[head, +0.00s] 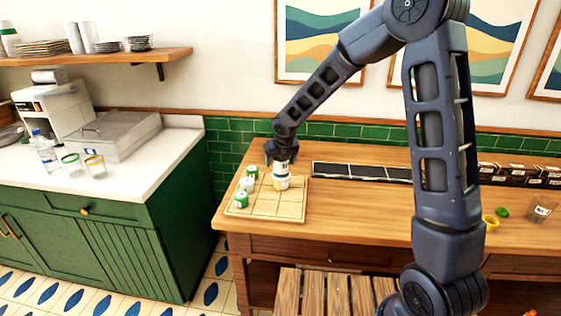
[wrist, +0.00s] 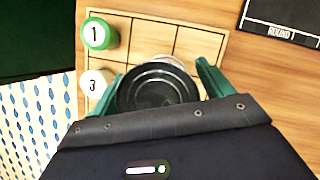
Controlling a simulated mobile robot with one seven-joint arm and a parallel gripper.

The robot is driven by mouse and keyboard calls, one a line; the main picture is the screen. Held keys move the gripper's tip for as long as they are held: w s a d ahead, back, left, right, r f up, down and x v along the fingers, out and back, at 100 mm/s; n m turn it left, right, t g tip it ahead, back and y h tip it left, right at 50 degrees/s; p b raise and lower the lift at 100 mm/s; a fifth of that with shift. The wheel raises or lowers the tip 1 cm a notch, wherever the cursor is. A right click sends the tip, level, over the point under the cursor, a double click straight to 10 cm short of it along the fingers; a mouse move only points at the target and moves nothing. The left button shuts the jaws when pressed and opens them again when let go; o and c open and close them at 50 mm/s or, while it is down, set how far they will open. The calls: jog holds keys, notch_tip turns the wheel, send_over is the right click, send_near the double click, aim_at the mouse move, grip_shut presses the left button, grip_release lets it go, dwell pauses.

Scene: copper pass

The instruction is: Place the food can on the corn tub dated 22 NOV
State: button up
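My gripper (head: 283,153) points down over a wooden grid board (head: 296,203). In the wrist view its green fingers (wrist: 162,80) flank a round can with a dark top (wrist: 157,88), close against its sides, and seem shut on it. In the head view the can shows as a pale body (head: 281,170) under the gripper. A whitish and yellow part (head: 281,184) shows below it; I cannot tell whether this is a tub beneath. A pale round rim (wrist: 172,61) shows behind the can in the wrist view. No 22 NOV date is readable.
Green-and-white numbered pieces (head: 241,200) stand along the board's left side; 1 (wrist: 96,34) and 3 (wrist: 95,82) are readable. Dark panels (head: 362,171) lie behind. The board's front right is clear.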

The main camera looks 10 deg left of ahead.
jog(key=shift+r, duration=0.1)
jog(key=v, duration=1.2)
jog(key=shift+s+r, duration=0.1)
jog(key=s+d+r+m+h, duration=0.1)
jog(key=s+d+r+m, duration=0.15)
jog(key=d+m, duration=0.45)
jog(key=s+d+r+m, duration=0.1)
jog(key=d+r+m, duration=0.2)
jog(key=d+m, duration=0.35)
jog(key=s+d+r+m+h, duration=0.1)
jog(key=s+d+r+m, duration=0.15)
jog(key=d+m, duration=0.45)
jog(key=s+d+m, duration=1.7)
jog(key=d+m, duration=0.1)
jog(key=m, duration=0.2)
jog(key=shift+d+r+t, duration=0.25)
jog(key=shift+r+t, duration=0.05)
